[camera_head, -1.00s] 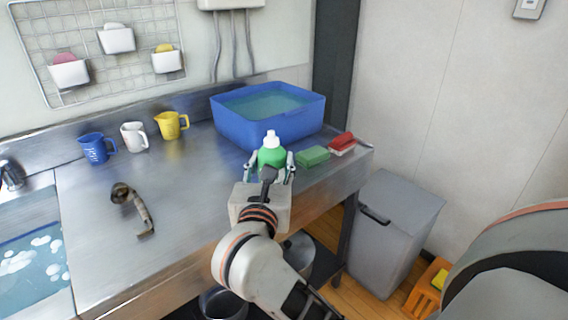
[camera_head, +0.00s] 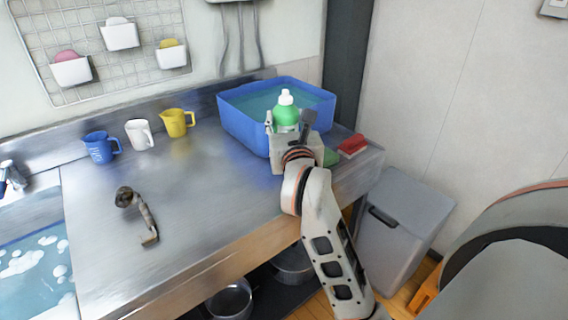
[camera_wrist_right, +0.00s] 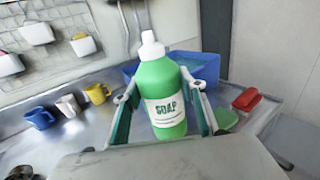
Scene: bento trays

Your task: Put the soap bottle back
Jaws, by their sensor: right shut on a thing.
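The green soap bottle (camera_head: 286,112) with a white cap is upright in my right gripper (camera_head: 291,130), in front of the blue basin. In the right wrist view, the bottle (camera_wrist_right: 163,95) shows its white SOAP label, with a finger of the right gripper (camera_wrist_right: 165,110) on each side. The gripper is shut on it. The bottle's base is partly hidden, so I cannot tell whether it touches the counter. My left gripper is not in view.
The blue basin (camera_head: 245,128) of water stands at the back right of the steel counter (camera_head: 200,205). A green sponge (camera_head: 330,157) and a red brush (camera_head: 352,146) lie right of the gripper. Blue, white and yellow mugs (camera_head: 176,122) stand at the back left.

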